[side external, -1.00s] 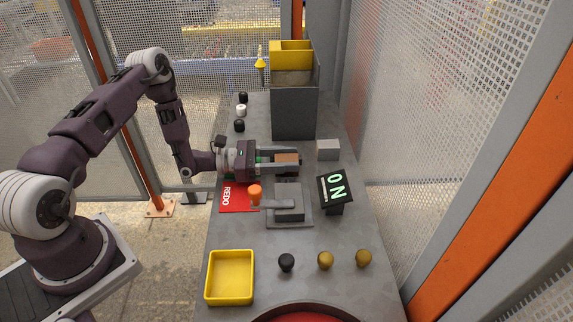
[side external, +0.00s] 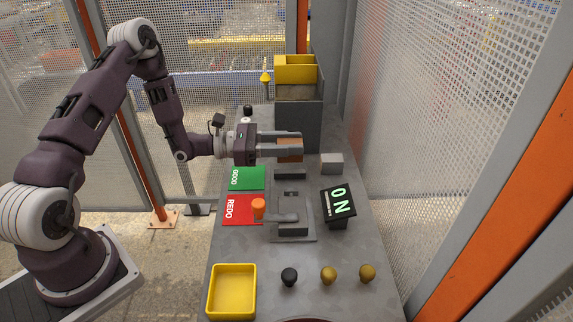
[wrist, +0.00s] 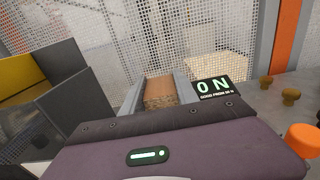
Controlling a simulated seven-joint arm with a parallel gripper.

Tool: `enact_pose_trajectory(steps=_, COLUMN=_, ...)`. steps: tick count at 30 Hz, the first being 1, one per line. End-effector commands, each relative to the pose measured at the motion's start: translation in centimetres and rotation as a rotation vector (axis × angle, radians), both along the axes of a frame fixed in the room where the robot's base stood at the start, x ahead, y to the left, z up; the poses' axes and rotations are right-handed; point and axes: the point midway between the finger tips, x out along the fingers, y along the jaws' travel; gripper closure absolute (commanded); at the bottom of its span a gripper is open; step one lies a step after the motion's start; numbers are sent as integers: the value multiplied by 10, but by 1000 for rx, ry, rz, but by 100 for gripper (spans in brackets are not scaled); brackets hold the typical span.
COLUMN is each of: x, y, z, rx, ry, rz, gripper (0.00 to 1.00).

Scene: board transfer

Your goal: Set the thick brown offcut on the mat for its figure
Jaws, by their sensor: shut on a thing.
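My gripper (side external: 299,148) is shut on the brown offcut (side external: 290,156), which shows between the two grey fingers, held above the table. In the wrist view the offcut (wrist: 160,92) has a brown top and a speckled end face.
A grey fixture (side external: 293,232) with an orange-knobbed lever (side external: 259,208) stands beside the REDO mat. A dark bar (side external: 290,174) lies below the gripper. A grey block (side external: 332,163), a tall grey bin (side external: 298,125), a yellow tray (side external: 232,291) and several knobs stand around.

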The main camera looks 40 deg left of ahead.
Motion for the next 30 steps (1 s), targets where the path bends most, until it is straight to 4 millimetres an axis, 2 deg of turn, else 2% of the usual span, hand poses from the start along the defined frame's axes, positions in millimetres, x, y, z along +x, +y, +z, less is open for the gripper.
enact_pose_trajectory(steps=2, x=-10, y=5, z=-2, rx=7, ry=8, rz=2, gripper=100)
enact_pose_trajectory(steps=4, x=-29, y=12, z=-13, rx=16, ry=18, rz=1, gripper=100)
enact_pose_trajectory(steps=9, x=-89, y=23, z=-39, rx=18, ry=25, rz=-3, gripper=100)
enact_pose_trajectory(steps=13, x=-122, y=24, z=-44, rx=1, ry=8, rz=2, gripper=100)
enact_pose_trajectory(steps=15, x=-128, y=23, z=-53, rx=-4, ry=3, rz=2, gripper=100)
enact_pose_trajectory(steps=21, x=-129, y=23, z=-87, rx=-2, ry=-1, rz=1, gripper=100)
enact_pose_trajectory(steps=30, x=-128, y=23, z=-93, rx=0, ry=-1, rz=1, gripper=100)
